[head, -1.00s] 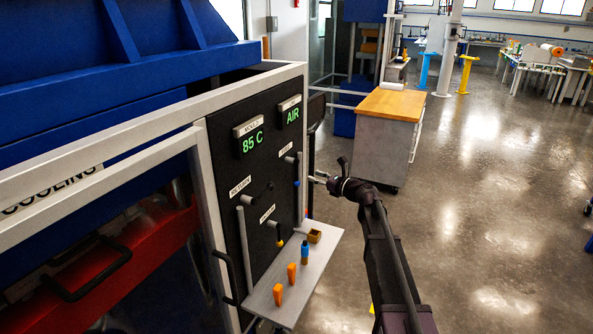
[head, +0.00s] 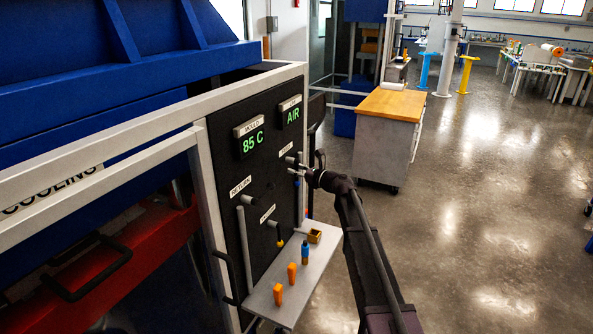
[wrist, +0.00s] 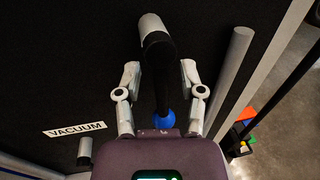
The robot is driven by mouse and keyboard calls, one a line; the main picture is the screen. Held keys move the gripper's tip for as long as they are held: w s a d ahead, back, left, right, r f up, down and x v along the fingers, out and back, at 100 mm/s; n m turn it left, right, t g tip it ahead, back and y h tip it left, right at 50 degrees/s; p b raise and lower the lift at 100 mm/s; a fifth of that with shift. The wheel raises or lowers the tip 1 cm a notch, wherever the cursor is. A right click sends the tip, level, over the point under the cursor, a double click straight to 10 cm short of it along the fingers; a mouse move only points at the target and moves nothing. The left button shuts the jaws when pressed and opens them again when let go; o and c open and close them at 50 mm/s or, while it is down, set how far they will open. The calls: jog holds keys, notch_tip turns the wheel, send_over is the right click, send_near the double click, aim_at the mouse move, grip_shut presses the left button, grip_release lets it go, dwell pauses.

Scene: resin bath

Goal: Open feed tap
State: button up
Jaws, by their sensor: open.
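The feed tap (head: 289,159) is the upper right tap on the black panel (head: 222,150), a grey stub with a handle mostly hidden by my gripper in the head view. In the wrist view, the feed tap (wrist: 160,65) shows its black handle and blue ball end, with the grey stub at the top. My gripper (head: 293,170) is at this tap. In the wrist view, my gripper (wrist: 160,75) is open, one finger on each side of the handle, with visible gaps. The ball end is close to my palm; contact there cannot be told.
The vacuum tap (head: 276,228) with a yellow end and the return tap (head: 250,200) are lower left. A grey vertical bar (wrist: 228,85) stands right of the feed tap. Below, a shelf (head: 262,293) holds orange pieces, a blue bottle and a small yellow box. Open floor lies right.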

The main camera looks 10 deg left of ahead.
grip_shut()
